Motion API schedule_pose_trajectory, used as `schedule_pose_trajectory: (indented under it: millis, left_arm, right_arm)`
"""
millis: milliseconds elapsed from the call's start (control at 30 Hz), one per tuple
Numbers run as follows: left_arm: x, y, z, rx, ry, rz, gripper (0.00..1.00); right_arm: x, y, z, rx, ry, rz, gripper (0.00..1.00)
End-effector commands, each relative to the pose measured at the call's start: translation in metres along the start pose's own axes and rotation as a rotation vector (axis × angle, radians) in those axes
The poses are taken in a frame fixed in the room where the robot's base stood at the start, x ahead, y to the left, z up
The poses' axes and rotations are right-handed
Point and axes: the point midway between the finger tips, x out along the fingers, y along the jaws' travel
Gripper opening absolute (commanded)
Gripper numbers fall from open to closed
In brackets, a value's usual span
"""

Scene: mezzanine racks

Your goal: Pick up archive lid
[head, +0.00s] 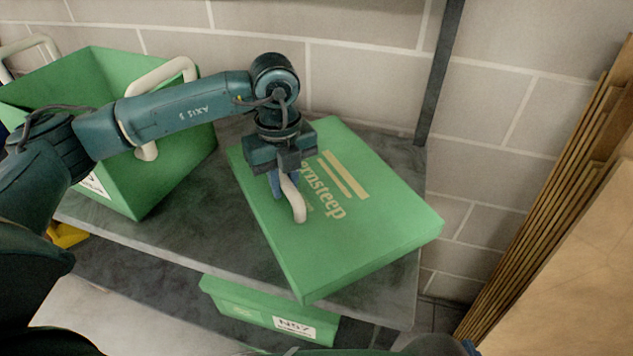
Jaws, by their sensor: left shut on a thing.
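The archive lid (372,231) is a flat green slab with pale lettering and stripes on top and a cream handle (293,201) standing up from it. It lies on the grey shelf (190,225), near its right end. My left gripper (285,183) reaches down over the lid and is shut on the handle. The gripper and wrist hide part of the lid's far left side. I cannot tell whether the lid touches the shelf all along its underside. My right gripper is not in view.
An open green box (150,185) with cream handles stands on the shelf at left. Another green box (255,308) with a white label sits below. A dark rack post (439,75) rises behind the lid against a block wall. Brown boards (560,200) lean at right.

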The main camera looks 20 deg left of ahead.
Motion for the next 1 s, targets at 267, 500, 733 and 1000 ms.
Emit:
schedule_pose_trajectory:
  millis: [267,500,733,1000]
  left_arm:
    - [-0.001,0.0,0.0,0.0,-0.001,-0.002,0.0]
    - [-0.007,-0.001,0.0,0.0,-0.002,-0.005,0.0]
    - [-0.049,-0.001,0.0,0.0,-0.003,-0.006,0.0]
    - [-0.093,-0.001,0.0,0.001,-0.002,-0.003,0.0]
  right_arm:
    - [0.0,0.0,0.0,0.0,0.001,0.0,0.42]
    - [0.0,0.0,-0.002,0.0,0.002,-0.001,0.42]
    - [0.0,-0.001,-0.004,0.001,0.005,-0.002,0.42]
    - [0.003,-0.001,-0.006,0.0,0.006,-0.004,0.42]
